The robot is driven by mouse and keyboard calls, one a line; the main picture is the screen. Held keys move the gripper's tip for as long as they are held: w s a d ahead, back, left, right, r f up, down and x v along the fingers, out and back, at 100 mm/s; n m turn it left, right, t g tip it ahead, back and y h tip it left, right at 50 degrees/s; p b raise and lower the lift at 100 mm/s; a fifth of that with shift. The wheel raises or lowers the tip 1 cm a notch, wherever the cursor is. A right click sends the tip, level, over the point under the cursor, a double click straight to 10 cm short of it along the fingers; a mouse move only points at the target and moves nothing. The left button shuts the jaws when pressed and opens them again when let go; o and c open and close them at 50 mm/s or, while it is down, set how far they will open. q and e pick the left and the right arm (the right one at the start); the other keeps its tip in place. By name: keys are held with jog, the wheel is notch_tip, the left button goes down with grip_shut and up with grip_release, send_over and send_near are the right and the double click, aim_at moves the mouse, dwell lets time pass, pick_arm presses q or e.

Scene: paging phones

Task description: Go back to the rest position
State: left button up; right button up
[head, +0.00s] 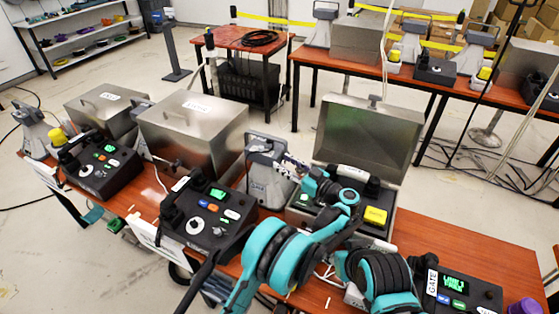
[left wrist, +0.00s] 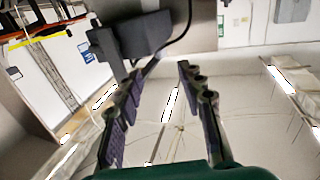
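Black paging phones stand at the left (head: 100,168), in the middle (head: 212,222) and at the lower right (head: 460,290). The open box holds a unit with a yellow block (head: 375,215), partly hidden by my left arm. My right gripper is not visible.
Closed metal boxes (head: 192,130) (head: 100,106) stand behind the left phones. The red-brown tabletop (head: 425,238) is bare just right of the open box. Further back are another long table (head: 330,57) with equipment, a small table (head: 240,42) and shelves (head: 85,35). Cables hang about.

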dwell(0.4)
pick_arm(q)
jog(key=w+a+r+m+t+h, duration=0.1)
jog(key=w+a+r+t+h, duration=0.15)
jog(key=r, duration=0.75)
jog(key=w+a+r+m+t+h, duration=0.15)
jog(key=r+t, duration=0.25)
jog(key=r, duration=0.5)
jog(key=s+a+r+m+h, duration=0.3)
jog(key=s+r+m+h, duration=0.35)
jog(key=r+h, duration=0.4)
jog(key=s+a+f+g, duration=0.4)
jog(key=s+a+f, duration=0.2)
jog(key=s+f, duration=0.3)
jog(key=s+a+f+g+y, duration=0.1)
jog(key=s+a+f+g, duration=0.3)
jog(key=s+f, duration=0.5)
jog(key=s+a+f+g+y, duration=0.1)
jog(key=s+a+f+g, duration=0.4)
jog(key=s+a+f, duration=0.4)
jog(key=s, duration=0.6)
jog(key=shift+s+n, duration=0.2)
jog(key=shift+n, duration=0.1)
jog(key=shift+y, duration=0.25)
